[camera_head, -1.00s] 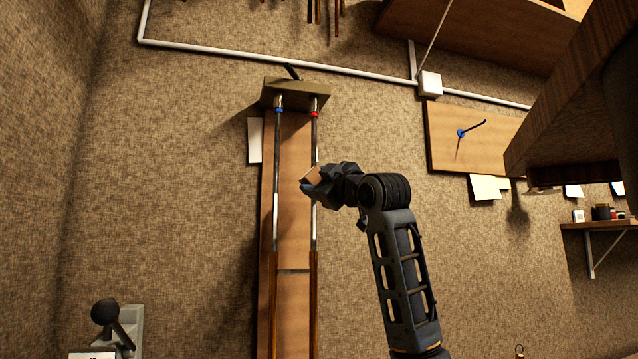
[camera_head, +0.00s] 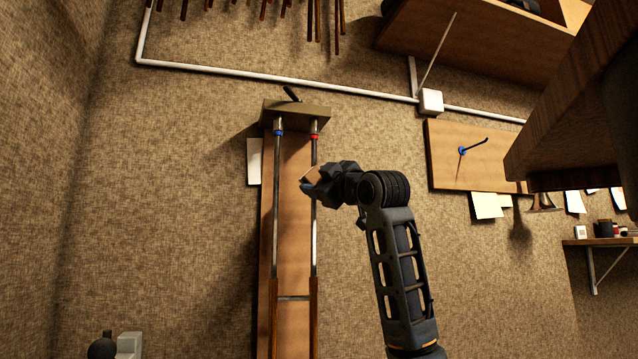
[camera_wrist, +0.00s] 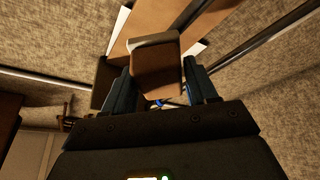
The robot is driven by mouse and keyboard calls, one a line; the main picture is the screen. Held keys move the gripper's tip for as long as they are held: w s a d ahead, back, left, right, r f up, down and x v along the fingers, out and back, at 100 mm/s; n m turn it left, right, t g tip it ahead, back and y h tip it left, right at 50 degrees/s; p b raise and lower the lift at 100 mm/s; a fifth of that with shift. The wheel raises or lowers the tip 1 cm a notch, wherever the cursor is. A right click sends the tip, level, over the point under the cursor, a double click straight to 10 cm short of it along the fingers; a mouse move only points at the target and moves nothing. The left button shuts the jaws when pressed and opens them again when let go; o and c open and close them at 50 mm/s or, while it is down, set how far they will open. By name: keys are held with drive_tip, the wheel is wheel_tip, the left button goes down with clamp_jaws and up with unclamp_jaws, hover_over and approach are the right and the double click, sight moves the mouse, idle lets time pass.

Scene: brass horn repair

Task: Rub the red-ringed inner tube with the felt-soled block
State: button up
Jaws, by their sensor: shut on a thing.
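Two inner tubes run down a wooden board from a clamp block (camera_head: 297,112). The red-ringed tube (camera_head: 314,240) is on the right, with its red ring (camera_head: 315,137) just under the clamp block. The blue-ringed tube (camera_head: 276,210) is on the left. My gripper (camera_head: 310,184) is at the upper part of the red-ringed tube and hides a stretch of it. It is shut on the block (camera_wrist: 156,67), which shows brown between the fingers in the wrist view. The block's sole, and whether it touches the tube, cannot be made out.
The backing board (camera_head: 294,270) hangs on the wall with a white card (camera_head: 254,160) beside it. A white pipe (camera_head: 250,79) crosses above. A second board with a blue-collared hook (camera_head: 463,151) is to the right. A dark wooden overhang (camera_head: 575,110) fills the upper right.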

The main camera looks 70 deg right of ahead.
sight(320, 167)
drive_tip(key=shift+r+p, duration=0.95)
drive_tip(key=shift+r, duration=0.6)
drive_tip(key=shift+d+r, duration=0.1)
drive_tip(key=shift+r, duration=1.5)
drive_tip(key=shift+f, duration=0.1)
drive_tip(key=shift+f+b, duration=1.2)
drive_tip(key=shift+f, duration=0.45)
drive_tip(key=shift+f+b, duration=1.1)
drive_tip(key=shift+f, duration=0.7)
wheel_tip(320, 167, down, 6)
drive_tip(key=b, duration=0.3)
drive_tip(key=shift+b, duration=0.35)
drive_tip(key=shift+s+a, duration=0.1)
drive_tip(key=shift+a, duration=0.1)
